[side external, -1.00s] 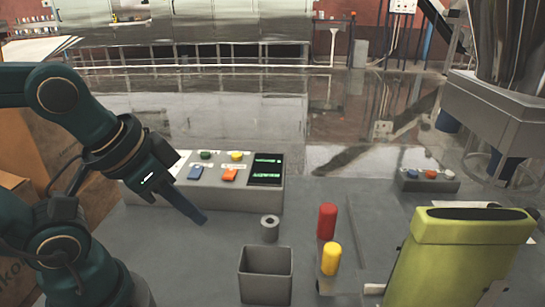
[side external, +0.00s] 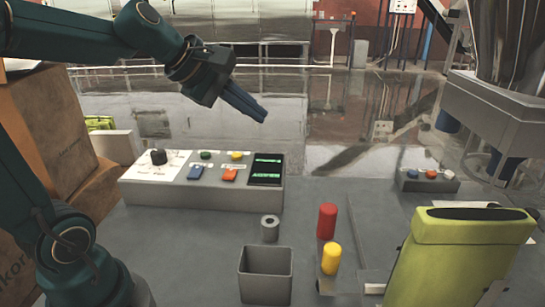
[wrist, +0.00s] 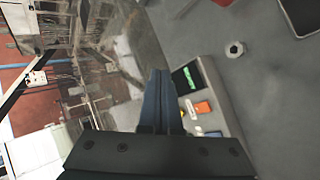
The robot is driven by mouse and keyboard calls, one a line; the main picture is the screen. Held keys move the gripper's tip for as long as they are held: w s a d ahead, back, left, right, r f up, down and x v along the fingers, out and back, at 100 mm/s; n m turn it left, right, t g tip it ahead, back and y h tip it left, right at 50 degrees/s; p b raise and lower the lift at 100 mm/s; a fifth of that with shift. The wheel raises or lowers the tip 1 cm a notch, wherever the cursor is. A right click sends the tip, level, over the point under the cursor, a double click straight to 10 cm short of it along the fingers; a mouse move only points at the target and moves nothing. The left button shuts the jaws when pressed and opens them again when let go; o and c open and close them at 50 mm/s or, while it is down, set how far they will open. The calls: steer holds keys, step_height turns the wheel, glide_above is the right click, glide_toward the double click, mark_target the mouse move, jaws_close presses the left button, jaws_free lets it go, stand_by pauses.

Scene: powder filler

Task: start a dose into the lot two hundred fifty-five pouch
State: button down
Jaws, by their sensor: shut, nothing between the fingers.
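My gripper (side external: 262,115) is shut and empty, raised above and behind the grey control panel (side external: 215,200). The panel carries a black knob (side external: 158,157), green (side external: 206,155), yellow (side external: 237,156), blue (side external: 195,173) and orange (side external: 229,175) buttons, and a dark display (side external: 266,169) with green text too small to read. In the wrist view the shut fingers (wrist: 160,75) point past the display (wrist: 187,77) and the orange button (wrist: 203,107). A yellow-green pouch (side external: 455,260) with a dark open top stands at the front right. No lot number is legible on it.
A small box with blue, orange and white buttons (side external: 428,181) sits at the right, near the hopper machine (side external: 505,110). An open grey bin (side external: 265,275), a metal ring (side external: 270,228), a red cylinder (side external: 327,221) and a yellow cylinder (side external: 331,259) stand mid-table. Cardboard boxes (side external: 60,140) are at left.

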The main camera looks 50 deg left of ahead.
steer(key=w+a+f+n+y, duration=0.1)
steer(key=w+a+n+y, duration=0.15)
steer(key=a+n, duration=0.8)
steer(key=n+g+y, duration=0.1)
steer(key=n+y, duration=0.1)
glide_above(202, 155)
steer(key=shift+h, duration=0.25)
steer(key=f, duration=0.5)
steer(key=shift+a, duration=0.2)
steer(key=shift+f, duration=4.35)
steer(key=shift+f, duration=0.4)
